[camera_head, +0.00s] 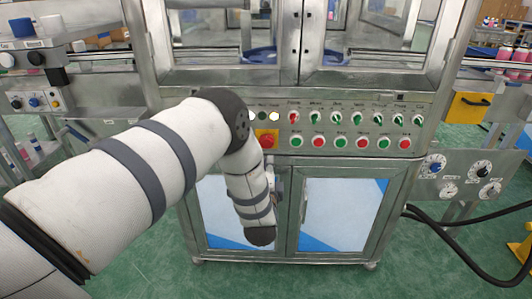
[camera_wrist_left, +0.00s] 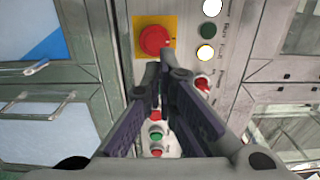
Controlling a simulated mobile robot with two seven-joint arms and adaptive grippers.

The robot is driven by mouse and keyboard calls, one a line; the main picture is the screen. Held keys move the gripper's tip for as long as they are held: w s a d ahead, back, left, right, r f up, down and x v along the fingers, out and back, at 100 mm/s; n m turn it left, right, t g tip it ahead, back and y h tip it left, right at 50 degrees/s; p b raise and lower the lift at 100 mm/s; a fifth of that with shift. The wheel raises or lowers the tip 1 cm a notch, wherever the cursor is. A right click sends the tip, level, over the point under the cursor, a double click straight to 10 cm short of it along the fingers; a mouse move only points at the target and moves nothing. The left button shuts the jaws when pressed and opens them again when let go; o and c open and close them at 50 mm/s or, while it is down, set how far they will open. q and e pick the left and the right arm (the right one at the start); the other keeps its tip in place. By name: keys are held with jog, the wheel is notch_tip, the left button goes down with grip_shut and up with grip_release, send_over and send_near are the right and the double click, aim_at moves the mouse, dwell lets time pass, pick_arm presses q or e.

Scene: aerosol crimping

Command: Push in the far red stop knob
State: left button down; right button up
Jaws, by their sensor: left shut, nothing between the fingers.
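The red stop knob (camera_head: 268,141) sits on a yellow plate at the left part of the machine's control panel. It is partly covered by my left arm in the head view. In the left wrist view the round red knob (camera_wrist_left: 155,40) shows on its yellow plate, just past my fingertips. My left gripper (camera_wrist_left: 163,73) is shut and empty, with its tips beside the knob's lower edge in that view. I cannot tell whether they touch it. In the head view my left wrist mostly hides the gripper. My right gripper is not in view.
Red and green push buttons (camera_head: 341,142) and a row of switches run right of the knob. Indicator lamps (camera_wrist_left: 206,53) sit close to it. Cabinet doors (camera_head: 343,212) are below, glazed doors above. A dial panel (camera_head: 459,178) and black cables stand at the right.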

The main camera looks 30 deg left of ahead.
pick_arm(q)
jog(key=v, duration=0.4)
jog(key=shift+s+d, duration=0.15)
jog(key=shift+s, duration=0.1)
jog(key=s+d+f+n+g+h, duration=0.3)
jog(key=s+f+g, duration=0.1)
jog(key=s+f, duration=0.5)
jog(key=s+d+f+n+g+h, duration=0.2)
jog(key=s+d+f+g+h, duration=0.2)
jog(key=s+f, duration=0.55)
jog(key=s+d+n+g+h, duration=0.2)
jog(key=s+d+n+g, duration=0.2)
jog(key=s, duration=2.3)
jog(key=r+n+g, duration=0.1)
jog(key=n+g, duration=0.2)
jog(key=g, duration=0.3)
jog(key=shift+s, duration=0.35)
